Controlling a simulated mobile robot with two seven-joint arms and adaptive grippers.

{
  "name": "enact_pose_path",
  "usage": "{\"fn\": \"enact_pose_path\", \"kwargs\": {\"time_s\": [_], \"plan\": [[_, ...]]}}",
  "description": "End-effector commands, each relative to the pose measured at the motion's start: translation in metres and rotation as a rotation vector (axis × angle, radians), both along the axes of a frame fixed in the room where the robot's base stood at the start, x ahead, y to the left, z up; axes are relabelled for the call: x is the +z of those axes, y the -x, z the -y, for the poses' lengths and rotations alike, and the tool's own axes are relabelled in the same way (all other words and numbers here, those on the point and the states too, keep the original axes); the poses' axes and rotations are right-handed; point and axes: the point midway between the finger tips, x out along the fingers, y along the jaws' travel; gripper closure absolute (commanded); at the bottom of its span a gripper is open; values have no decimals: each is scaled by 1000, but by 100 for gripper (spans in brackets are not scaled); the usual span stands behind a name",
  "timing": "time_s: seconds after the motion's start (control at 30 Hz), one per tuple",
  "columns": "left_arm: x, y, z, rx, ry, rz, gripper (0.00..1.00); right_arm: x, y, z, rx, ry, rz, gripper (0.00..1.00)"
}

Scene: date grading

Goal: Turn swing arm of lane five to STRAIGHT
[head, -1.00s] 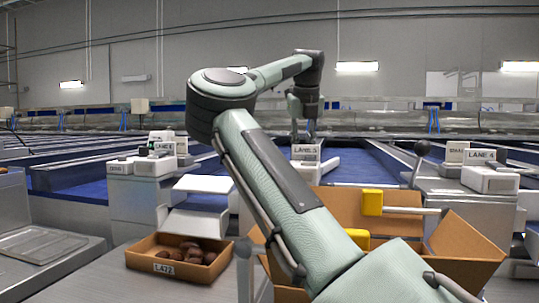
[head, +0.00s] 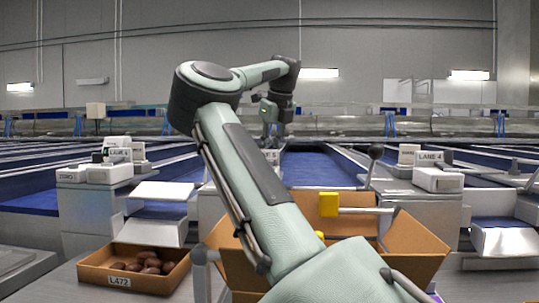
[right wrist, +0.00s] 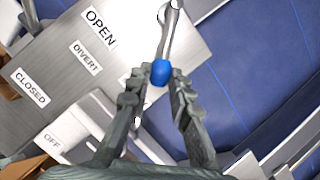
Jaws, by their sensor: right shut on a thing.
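In the right wrist view, my right gripper (right wrist: 164,84) is shut on a blue knob (right wrist: 160,72) between its fingertips. A shiny metal lever (right wrist: 173,30) runs up from beside the knob. Under it is a grey plate (right wrist: 62,62) with labels OPEN, DIVERT and CLOSED, and OFF lower down. Another white label is mostly hidden by the left finger, so I cannot read it. In the head view, my right gripper (head: 271,138) is small and far off, above the lane five sign (head: 271,156), which it partly covers. The knob is not distinguishable there. My left gripper is out of view.
A cardboard tray of dates (head: 95,271) labelled L472 stands at the front left. The lane 4 unit (head: 437,180) is at right. Blue belts run behind.

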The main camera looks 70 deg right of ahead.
Motion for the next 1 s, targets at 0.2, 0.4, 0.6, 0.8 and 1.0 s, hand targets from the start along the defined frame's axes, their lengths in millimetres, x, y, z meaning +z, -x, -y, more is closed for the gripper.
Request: {"fn": "enact_pose_path", "kwargs": {"time_s": [0.2,0.4,0.6,0.8,1.0], "plan": [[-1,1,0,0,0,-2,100,2,0,1,0,7,1,59],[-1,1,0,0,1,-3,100,1,0,1,0,5,1,59],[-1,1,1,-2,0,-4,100,9,2,-1,0,6,1,59],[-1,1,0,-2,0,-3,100,43,12,-11,0,6,4,59],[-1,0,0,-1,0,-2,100,82,25,-22,1,7,3,59]]}}
